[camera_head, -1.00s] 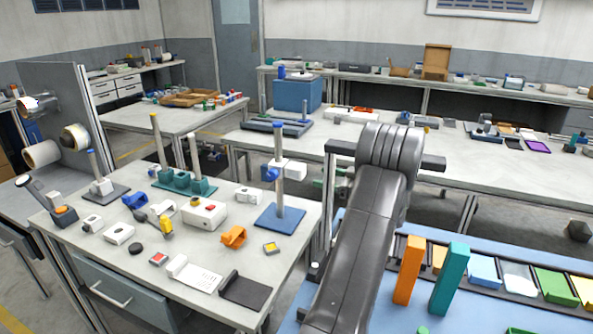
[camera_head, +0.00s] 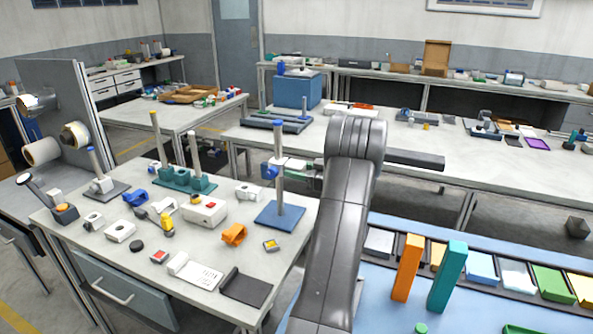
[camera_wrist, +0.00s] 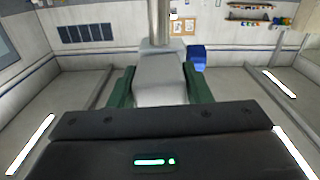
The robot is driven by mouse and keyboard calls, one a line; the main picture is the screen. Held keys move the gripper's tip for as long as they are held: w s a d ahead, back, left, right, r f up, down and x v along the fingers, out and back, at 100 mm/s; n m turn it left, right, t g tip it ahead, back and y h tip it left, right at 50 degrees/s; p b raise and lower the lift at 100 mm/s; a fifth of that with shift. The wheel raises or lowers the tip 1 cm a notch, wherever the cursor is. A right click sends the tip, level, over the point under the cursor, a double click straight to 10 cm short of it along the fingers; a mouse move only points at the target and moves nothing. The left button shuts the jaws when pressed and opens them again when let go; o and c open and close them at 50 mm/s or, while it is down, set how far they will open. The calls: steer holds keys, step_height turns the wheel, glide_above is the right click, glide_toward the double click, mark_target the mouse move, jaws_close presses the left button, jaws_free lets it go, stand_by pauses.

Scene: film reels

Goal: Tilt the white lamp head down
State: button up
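The white lamp head (camera_wrist: 160,78) is a pale block in the middle of the wrist view, in front of the grey post (camera_wrist: 159,20). My gripper (camera_wrist: 160,88) has one green finger on each side of it. The fingers look very near its sides; whether they press on it is unclear. In the head view the post (camera_head: 280,190) stands upright on a blue base plate (camera_head: 279,215), with a blue clamp part (camera_head: 269,172) at its left. There my gripper (camera_head: 305,172) reaches the lamp head from the right, and my arm partly hides it.
An orange bracket (camera_head: 234,233) and a small yellow-topped block (camera_head: 271,245) lie near the base plate. A white box with a red button (camera_head: 206,210) stands left of it. Orange (camera_head: 407,268) and teal (camera_head: 447,277) upright blocks stand to the right of my arm.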

steer(key=c, duration=0.5)
steer(key=shift+f+b, duration=0.1)
steer(key=shift+b, duration=0.2)
steer(key=n+b, duration=0.2)
steer(key=b, duration=0.1)
steer(key=shift+f+n, duration=0.2)
steer(key=shift+n, duration=0.1)
steer(key=n+b, duration=0.3)
steer(key=b, duration=0.1)
steer(key=shift+n, duration=0.3)
steer(key=n+b, duration=0.2)
steer(key=b, duration=0.1)
steer(key=shift+w+r+n+b, duration=0.1)
steer(key=shift+r+n+b, duration=0.1)
steer(key=shift+n+b, duration=1.1)
steer(key=shift+r+n, duration=0.1)
steer(key=shift+n, duration=0.2)
